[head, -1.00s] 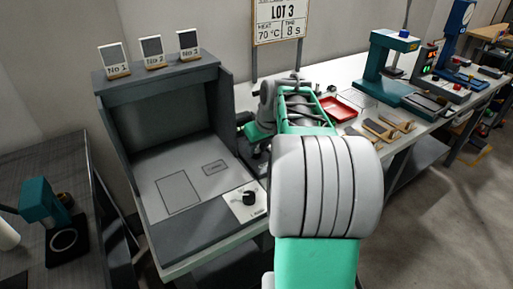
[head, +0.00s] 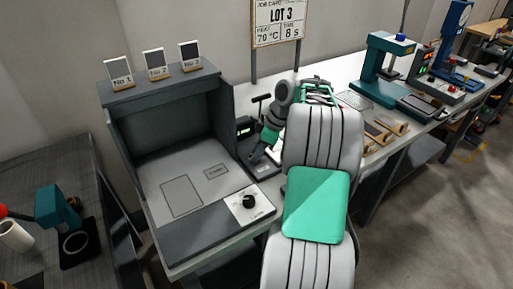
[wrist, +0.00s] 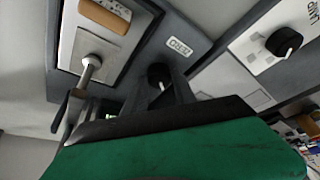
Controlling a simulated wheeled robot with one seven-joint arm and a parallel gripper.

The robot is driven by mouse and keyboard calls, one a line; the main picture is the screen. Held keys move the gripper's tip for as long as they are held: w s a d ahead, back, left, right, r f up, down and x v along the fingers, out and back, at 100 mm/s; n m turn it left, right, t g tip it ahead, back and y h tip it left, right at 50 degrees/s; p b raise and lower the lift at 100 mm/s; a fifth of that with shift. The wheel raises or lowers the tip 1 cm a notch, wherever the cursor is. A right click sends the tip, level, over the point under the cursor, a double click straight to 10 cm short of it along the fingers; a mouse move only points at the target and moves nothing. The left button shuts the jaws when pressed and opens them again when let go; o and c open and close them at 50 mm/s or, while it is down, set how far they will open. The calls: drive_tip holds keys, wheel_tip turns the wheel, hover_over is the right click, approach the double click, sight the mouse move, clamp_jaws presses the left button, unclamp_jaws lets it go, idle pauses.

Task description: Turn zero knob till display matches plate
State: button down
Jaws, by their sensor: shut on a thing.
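The zero knob (wrist: 160,75) is black with a white mark, below a label reading ZERO (wrist: 179,46) in the wrist view. My gripper (wrist: 160,88) is shut on this knob, its dark fingers at the knob's sides. In the head view my gripper (head: 258,155) is low over the dark instrument beside the grey booth. The small display (head: 245,127) shows a faint green glow, but its reading is too small to make out. I cannot tell which piece is the task's plate. A metal post stands on a pale panel (wrist: 75,50) of the instrument.
A second black knob (head: 248,202) sits on a white panel at the booth's front. The grey booth (head: 112,125) stands close left of my gripper. A job card (head: 280,22) reads LOT 3. A teal press (head: 380,70) stands farther right.

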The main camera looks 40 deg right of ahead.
drive_tip(key=n+p, duration=0.1)
drive_tip(key=n, duration=0.1)
drive_tip(key=n+g+y+p, duration=0.1)
drive_tip(key=n+p, duration=0.1)
drive_tip(key=shift+w+d+r, duration=0.1)
drive_tip(key=shift+w+r, duration=0.05)
drive_tip(key=shift+r, duration=0.05)
drive_tip(key=shift+w+f+n+g+p, duration=0.1)
drive_tip(key=shift+n+g+p, duration=0.85)
drive_tip(key=shift+n, duration=0.75)
drive_tip(key=c, duration=1)
unclamp_jaws()
drive_tip(key=p+v, duration=0.6)
drive_tip(key=v, duration=0.1)
drive_tip(key=shift+d+r, duration=0.25)
